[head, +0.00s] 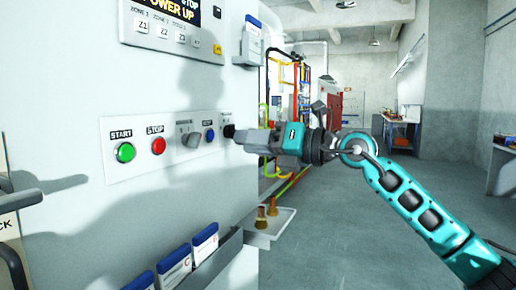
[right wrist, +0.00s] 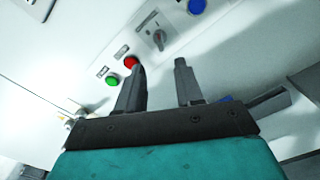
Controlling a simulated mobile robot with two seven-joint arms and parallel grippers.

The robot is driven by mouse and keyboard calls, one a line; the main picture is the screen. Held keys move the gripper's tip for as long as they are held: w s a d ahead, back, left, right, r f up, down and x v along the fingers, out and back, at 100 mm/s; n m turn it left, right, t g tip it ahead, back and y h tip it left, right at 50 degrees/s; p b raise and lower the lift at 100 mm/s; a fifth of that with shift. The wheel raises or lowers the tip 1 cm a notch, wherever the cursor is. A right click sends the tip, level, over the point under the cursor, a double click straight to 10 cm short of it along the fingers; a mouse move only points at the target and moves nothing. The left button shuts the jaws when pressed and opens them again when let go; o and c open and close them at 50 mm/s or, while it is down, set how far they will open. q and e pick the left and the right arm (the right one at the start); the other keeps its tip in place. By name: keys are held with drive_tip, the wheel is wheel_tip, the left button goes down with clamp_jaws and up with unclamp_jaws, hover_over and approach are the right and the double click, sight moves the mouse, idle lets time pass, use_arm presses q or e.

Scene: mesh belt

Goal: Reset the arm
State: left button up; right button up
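My right arm comes in from the right in the head view, and its teal and grey gripper (head: 245,138) is at the right end of the button panel (head: 125,172) on the white cabinet. In the right wrist view its two fingers (right wrist: 160,68) stand apart with nothing between them, so it is open. The selector switch (right wrist: 158,39) shows beyond the gap. Contact with the panel cannot be told. A dark round control (head: 229,131) is close by the fingertips in the head view. My left gripper is not in view.
The panel carries a green START button (head: 125,152), a red STOP button (head: 158,146) and a blue button (head: 209,135). A grey holder (head: 225,250) with blue-topped cards juts out below. Open floor (head: 340,200) lies to the right.

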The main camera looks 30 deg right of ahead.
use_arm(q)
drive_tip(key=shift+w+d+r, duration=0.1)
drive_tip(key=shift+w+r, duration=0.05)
use_arm(e)
drive_tip(key=shift+s+d, duration=0.35)
drive_tip(key=shift+s, duration=0.2)
drive_tip(key=s+a+f+m+t+h+p, duration=0.15)
drive_tip(key=a+f+m, duration=0.25)
drive_tip(key=f+m, duration=0.75)
drive_tip(key=s+a+f+m+t+h+p, duration=0.1)
drive_tip(key=a+f+m+t, duration=0.2)
drive_tip(key=f+m, duration=0.85)
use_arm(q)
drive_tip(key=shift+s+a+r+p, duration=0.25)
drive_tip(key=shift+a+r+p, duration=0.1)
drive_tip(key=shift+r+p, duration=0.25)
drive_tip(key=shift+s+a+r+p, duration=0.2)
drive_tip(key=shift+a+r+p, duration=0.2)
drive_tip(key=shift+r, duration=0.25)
use_arm(e)
drive_tip(key=s+a+f+m+g+h, duration=0.1)
drive_tip(key=s+f+m+g+h, duration=0.2)
drive_tip(key=s+f+m, duration=0.3)
drive_tip(key=s+a+f+m+g+h, duration=0.1)
drive_tip(key=s+f+m+g+h, duration=0.2)
drive_tip(key=s+f, duration=1.1)
wheel_tip(320, 180, down, 8)
drive_tip(key=m+g, duration=0.2)
drive_tip(key=shift+s+a+r+m, duration=0.15)
drive_tip(key=shift+m, duration=0.25)
